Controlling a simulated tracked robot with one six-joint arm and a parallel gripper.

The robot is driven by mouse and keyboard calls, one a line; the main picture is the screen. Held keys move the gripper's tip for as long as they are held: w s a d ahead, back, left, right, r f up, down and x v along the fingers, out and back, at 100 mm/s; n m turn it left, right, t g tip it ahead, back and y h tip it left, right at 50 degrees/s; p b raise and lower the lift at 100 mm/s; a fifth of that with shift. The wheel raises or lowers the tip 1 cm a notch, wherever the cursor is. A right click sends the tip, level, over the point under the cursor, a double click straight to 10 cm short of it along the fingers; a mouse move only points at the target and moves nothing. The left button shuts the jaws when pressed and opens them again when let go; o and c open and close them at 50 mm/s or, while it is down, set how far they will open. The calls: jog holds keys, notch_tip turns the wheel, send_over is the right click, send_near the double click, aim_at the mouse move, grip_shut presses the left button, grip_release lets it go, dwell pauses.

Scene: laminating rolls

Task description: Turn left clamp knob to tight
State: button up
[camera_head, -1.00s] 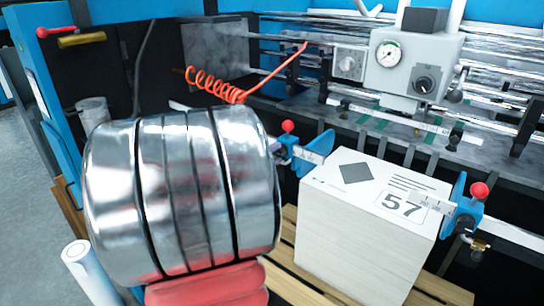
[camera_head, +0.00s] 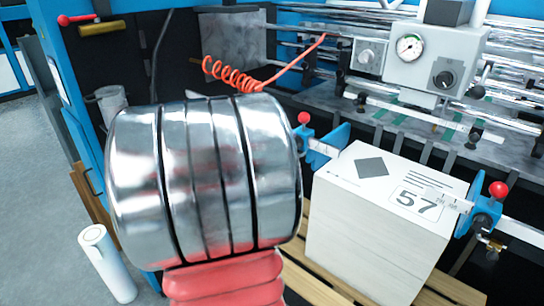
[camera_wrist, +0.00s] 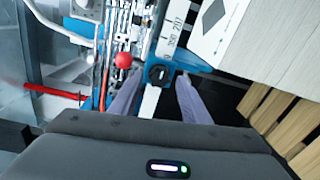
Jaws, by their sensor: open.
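The left clamp (camera_head: 326,148) is blue with a red ball on a lever (camera_head: 304,118). It sits on a scale rail at the left side of the paper stack (camera_head: 375,240). My silver and red arm hides part of it in the head view. In the wrist view the blue clamp (camera_wrist: 152,63) carries a round black knob (camera_wrist: 158,75) with a pale mark. My gripper (camera_wrist: 159,82) is open. Its two pale fingers stand on either side of the knob, with gaps to it in this view. Whether the fingertips reach its depth I cannot tell. The head view does not show the fingers.
A right clamp (camera_head: 484,207) with a red ball stands at the stack's other side. Behind are a grey box with a gauge (camera_head: 410,47), rails, and a coiled red hose (camera_head: 230,72). A wooden pallet (camera_head: 312,284) lies under the stack. A white roll (camera_head: 107,262) stands at left.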

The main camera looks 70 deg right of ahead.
jog(key=v, duration=1.3)
jog(key=shift+a, duration=0.25)
jog(key=shift+w+f, duration=0.1)
jog(key=shift+w, duration=0.05)
dwell(0.4)
jog(key=s+a+f+y, duration=0.2)
jog(key=a+f+y, duration=0.25)
jog(key=f, duration=0.35)
jog(key=w+a+f+t+y, duration=0.2)
jog(key=a+f, duration=0.1)
jog(key=a, duration=0.2)
jog(key=w+a+f+t+y, duration=0.1)
jog(key=w+a+f+y, duration=0.15)
jog(key=a, duration=0.25)
jog(key=w+a+r+n+t+y, duration=0.1)
jog(key=w+a+r+t+y, duration=0.1)
jog(key=a, duration=0.7)
jog(key=w+a+r+n+t+y, duration=0.1)
jog(key=w+a+r+t+y, duration=0.1)
jog(key=a, duration=0.7)
jog(key=w+a+r+n+t+y, duration=0.1)
jog(key=w+a+r+t+y, duration=0.2)
jog(key=a, duration=0.6)
jog(key=shift+w+r+t, duration=0.25)
jog(key=shift+w+t, duration=0.9)
jog(key=shift+t, duration=0.05)
jog(key=shift+c, duration=0.5)
